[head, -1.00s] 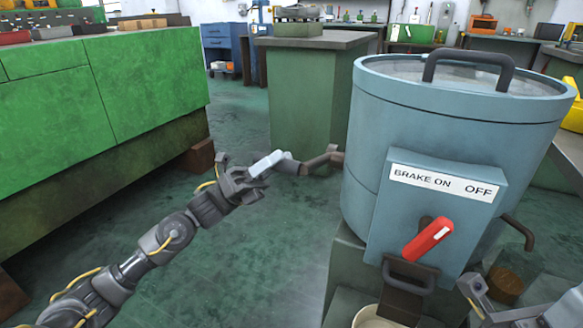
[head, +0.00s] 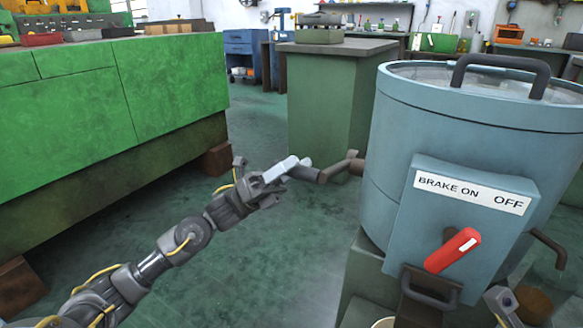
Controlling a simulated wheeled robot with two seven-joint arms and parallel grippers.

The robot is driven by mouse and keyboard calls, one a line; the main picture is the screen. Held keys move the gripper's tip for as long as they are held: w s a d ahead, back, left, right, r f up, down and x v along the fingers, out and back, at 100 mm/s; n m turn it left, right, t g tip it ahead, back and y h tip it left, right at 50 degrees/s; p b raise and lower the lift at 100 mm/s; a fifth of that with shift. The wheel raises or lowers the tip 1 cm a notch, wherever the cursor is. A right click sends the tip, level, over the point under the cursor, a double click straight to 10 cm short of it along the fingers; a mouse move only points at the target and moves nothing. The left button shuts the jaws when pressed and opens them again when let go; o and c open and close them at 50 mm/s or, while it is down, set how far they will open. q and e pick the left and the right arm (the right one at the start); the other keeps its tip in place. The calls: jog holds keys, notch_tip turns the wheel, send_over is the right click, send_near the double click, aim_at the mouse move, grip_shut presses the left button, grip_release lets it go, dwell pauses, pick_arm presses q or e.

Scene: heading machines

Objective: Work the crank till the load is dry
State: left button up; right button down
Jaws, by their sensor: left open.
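The blue-grey drum machine (head: 400,150) stands at the right, with a dark handle (head: 500,70) over its pale lid. The load inside cannot be made out. A bent dark crank (head: 338,170) sticks out from the drum's left side. My left gripper (head: 282,175) is open at the crank's outer end, around or against its grip; the contact is partly hidden. A red brake lever (head: 453,250) sits on the front box below a label (head: 470,193) reading BRAKE ON and OFF, tilted up to the right. Part of my right arm's end (head: 505,305) shows at the bottom right edge.
A green cabinet (head: 100,110) fills the left side. A green pedestal (head: 335,100) stands behind the crank. A dark pipe (head: 548,245) comes out at the drum's right. The pale rim of a container (head: 385,323) shows under the front. The green floor between is clear.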

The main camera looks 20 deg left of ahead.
pick_arm(q)
jog(key=p+v, duration=0.1)
jog(key=v, duration=0.9)
jog(key=shift+a+f+p, duration=0.2)
jog(key=shift+a+p, duration=0.1)
jog(key=shift+a, duration=0.05)
jog(key=shift+s, duration=0.1)
